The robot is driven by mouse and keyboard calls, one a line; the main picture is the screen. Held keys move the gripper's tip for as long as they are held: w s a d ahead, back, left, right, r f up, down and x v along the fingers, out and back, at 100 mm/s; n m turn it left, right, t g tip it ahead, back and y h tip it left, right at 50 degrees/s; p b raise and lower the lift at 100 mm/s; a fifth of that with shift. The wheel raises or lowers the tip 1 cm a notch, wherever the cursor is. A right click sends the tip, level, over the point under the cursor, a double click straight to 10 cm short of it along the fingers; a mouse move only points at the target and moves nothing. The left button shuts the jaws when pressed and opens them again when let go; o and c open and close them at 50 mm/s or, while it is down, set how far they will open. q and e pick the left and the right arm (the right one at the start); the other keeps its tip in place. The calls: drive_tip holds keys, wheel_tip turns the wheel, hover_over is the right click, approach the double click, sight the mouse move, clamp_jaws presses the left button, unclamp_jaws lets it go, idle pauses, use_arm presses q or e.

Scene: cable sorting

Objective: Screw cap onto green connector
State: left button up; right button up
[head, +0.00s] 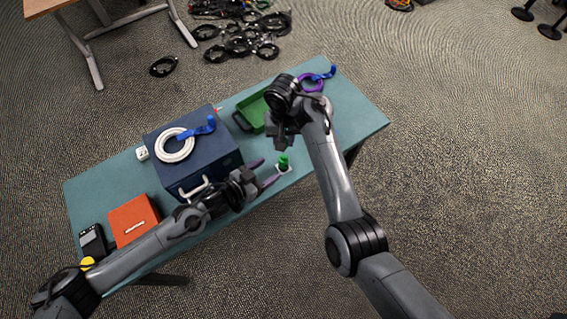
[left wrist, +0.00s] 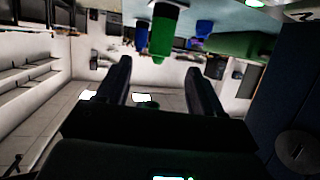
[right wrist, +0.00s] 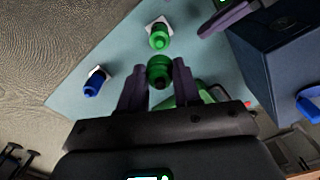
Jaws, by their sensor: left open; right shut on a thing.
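The green connector (head: 284,161) stands upright on a small white base (head: 285,170) at the near table edge. It also shows in the right wrist view (right wrist: 159,38) and the left wrist view (left wrist: 163,32). My right gripper (head: 281,148) is just above it, pointing down. In the right wrist view the gripper is shut on a green cap (right wrist: 159,72), held apart from the connector there; the head view hides the cap. My left gripper (head: 267,172) is open beside the connector on its left, with the connector ahead of its fingers and not gripped.
A dark blue box (head: 215,150) with a white cable coil (head: 174,146) stands close to my left gripper. A green tray (head: 243,106) lies behind. A blue connector (right wrist: 93,86) on a white base stands nearby. An orange box (head: 134,220) is at the table's left.

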sight(280, 162)
use_arm(q)
drive_tip(key=x, duration=0.8)
drive_tip(key=shift+w+d+f, duration=0.1)
drive_tip(key=shift+w+d, duration=0.1)
clamp_jaws()
